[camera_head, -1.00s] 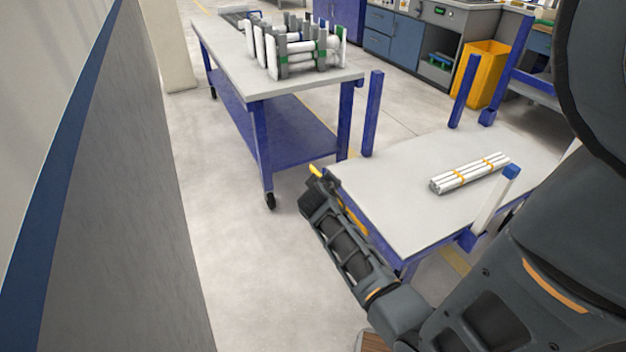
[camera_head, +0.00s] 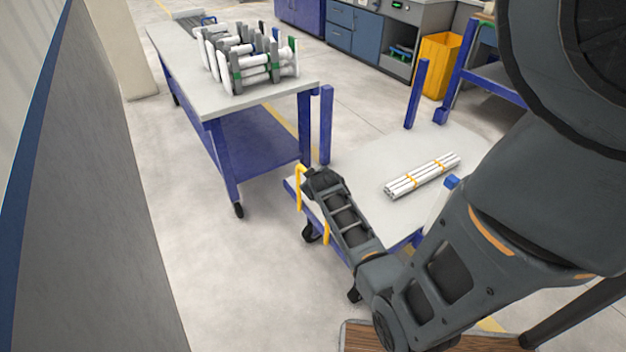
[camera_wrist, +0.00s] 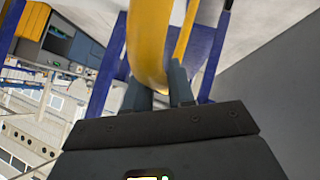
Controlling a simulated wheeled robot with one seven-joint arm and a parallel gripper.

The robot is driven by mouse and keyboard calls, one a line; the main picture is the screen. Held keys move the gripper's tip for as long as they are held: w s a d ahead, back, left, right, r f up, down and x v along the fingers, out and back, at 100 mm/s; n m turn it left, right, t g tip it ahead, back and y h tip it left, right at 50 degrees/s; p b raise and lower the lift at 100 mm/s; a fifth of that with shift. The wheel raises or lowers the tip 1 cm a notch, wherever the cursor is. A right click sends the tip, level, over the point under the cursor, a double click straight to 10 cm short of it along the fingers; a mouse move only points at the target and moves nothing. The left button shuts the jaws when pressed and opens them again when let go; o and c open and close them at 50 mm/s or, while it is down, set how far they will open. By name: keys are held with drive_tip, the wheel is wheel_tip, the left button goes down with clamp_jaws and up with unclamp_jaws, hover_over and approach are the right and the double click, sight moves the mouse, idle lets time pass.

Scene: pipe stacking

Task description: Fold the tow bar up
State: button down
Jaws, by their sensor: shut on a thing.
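The yellow tow bar (camera_head: 299,190) is at the near left end of the low cart (camera_head: 350,173), which has a grey top and blue posts. Part of the bar shows left of my gripper (camera_head: 308,178), and another part shows lower down beside my arm. In the wrist view the bar (camera_wrist: 148,45) is large and curved, passing between the fingers of my gripper (camera_wrist: 165,88). The gripper is shut on it. The bar's joints to the cart are hidden in both views.
A bundle of white pipes (camera_head: 422,176) lies on the low cart. A taller blue table (camera_head: 185,85) with a pipe rack (camera_head: 245,60) stands behind left. A grey wall panel (camera_head: 90,220) is at the left. Bare floor lies between panel and cart.

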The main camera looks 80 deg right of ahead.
drive_tip(key=shift+s+d, duration=0.15)
drive_tip(key=shift+s, duration=0.1)
drive_tip(key=c, duration=1.1)
unclamp_jaws()
drive_tip(key=v, duration=0.7)
drive_tip(key=shift+a+r, duration=0.25)
